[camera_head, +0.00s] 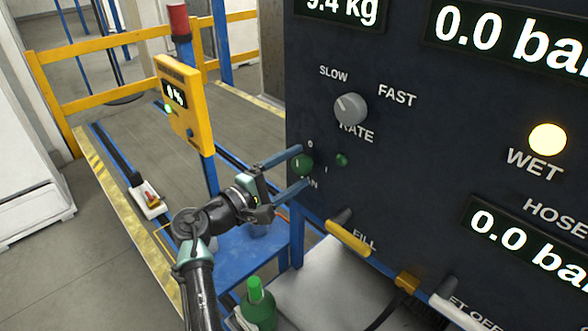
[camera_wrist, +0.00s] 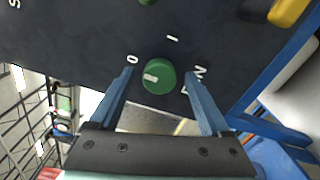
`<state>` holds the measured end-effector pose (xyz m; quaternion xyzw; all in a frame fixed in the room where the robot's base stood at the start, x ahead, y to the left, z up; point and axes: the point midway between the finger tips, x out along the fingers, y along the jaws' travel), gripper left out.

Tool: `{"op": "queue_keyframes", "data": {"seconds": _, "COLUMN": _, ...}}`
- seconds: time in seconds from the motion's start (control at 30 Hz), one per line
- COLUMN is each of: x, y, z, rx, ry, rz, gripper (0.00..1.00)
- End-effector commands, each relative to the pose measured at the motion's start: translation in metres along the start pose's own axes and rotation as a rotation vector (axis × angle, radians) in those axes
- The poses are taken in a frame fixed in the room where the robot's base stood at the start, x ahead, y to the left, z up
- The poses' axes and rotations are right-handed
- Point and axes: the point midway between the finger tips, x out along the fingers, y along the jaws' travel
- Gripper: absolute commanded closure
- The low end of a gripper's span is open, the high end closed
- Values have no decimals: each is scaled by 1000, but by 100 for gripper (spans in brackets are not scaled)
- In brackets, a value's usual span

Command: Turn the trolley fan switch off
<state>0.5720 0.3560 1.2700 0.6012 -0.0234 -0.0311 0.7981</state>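The fan switch is a round green knob (camera_head: 303,166) low on the dark panel (camera_head: 420,130), beside the marks "0" and "I" and a partly hidden "FAN" label. In the wrist view the green knob (camera_wrist: 160,80) has a short white mark on its left side, on the "0" side rather than the "I" side. My gripper (camera_head: 296,168) is open, with its blue fingers on either side of the knob. In the wrist view my gripper (camera_wrist: 158,78) shows gaps between both fingers and the knob. Whether the fingertips touch the panel cannot be told.
A grey rate knob (camera_head: 350,108) sits above, and a small green lamp (camera_head: 341,159) is close right of the switch. A yellow fill handle (camera_head: 347,238) juts out below. A green bottle (camera_head: 257,305) stands lower down. A yellow box (camera_head: 184,105) on a post is left.

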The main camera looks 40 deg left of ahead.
Motion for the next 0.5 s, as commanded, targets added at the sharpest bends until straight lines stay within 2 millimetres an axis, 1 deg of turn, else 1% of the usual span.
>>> {"op": "queue_keyframes", "data": {"seconds": 0.27, "x": -2, "y": 0, "z": 0, "rx": 2, "ry": 0, "rz": 0, "gripper": 19}}
{"op": "queue_keyframes", "data": {"seconds": 0.37, "x": -10, "y": -1, "z": -1, "rx": 3, "ry": 1, "rz": 1, "gripper": 19}}
{"op": "queue_keyframes", "data": {"seconds": 0.47, "x": -25, "y": -3, "z": -2, "rx": 3, "ry": 3, "rz": 1, "gripper": 19}}
{"op": "queue_keyframes", "data": {"seconds": 0.5, "x": -33, "y": -3, "z": -2, "rx": 5, "ry": 4, "rz": 1, "gripper": 19}}
